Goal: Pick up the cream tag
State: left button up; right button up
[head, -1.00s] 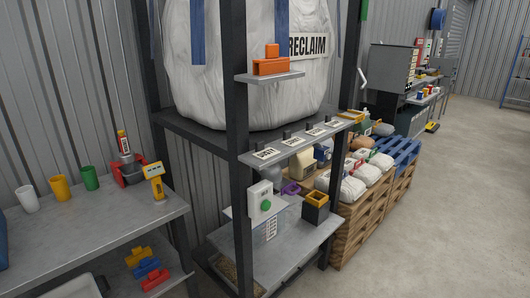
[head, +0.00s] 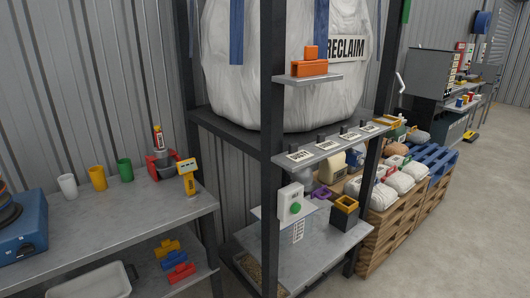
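I cannot make out a cream tag for certain. Several small pale labels with dark print, the nearest being a pale label (head: 300,156), lie in a row along a narrow grey ledge (head: 312,159) on the dark steel rack. A small dark upright piece stands behind each label. Neither of my grippers shows in the head view.
A grey bench (head: 130,222) on the left holds a blue scale (head: 22,240), several cups and a yellow device (head: 187,178). A white bulk bag (head: 275,70) fills the rack. Pallets with sacks (head: 400,182) stand to the right. The concrete floor (head: 470,230) at right is clear.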

aim_at(296, 157)
jog(key=i+l+u, duration=0.15)
jog(key=l+u, duration=0.15)
jog(key=i+l+u, duration=0.1)
jog(key=l+u, duration=0.55)
jog(key=i+l, duration=0.05)
jog(key=l, duration=0.1)
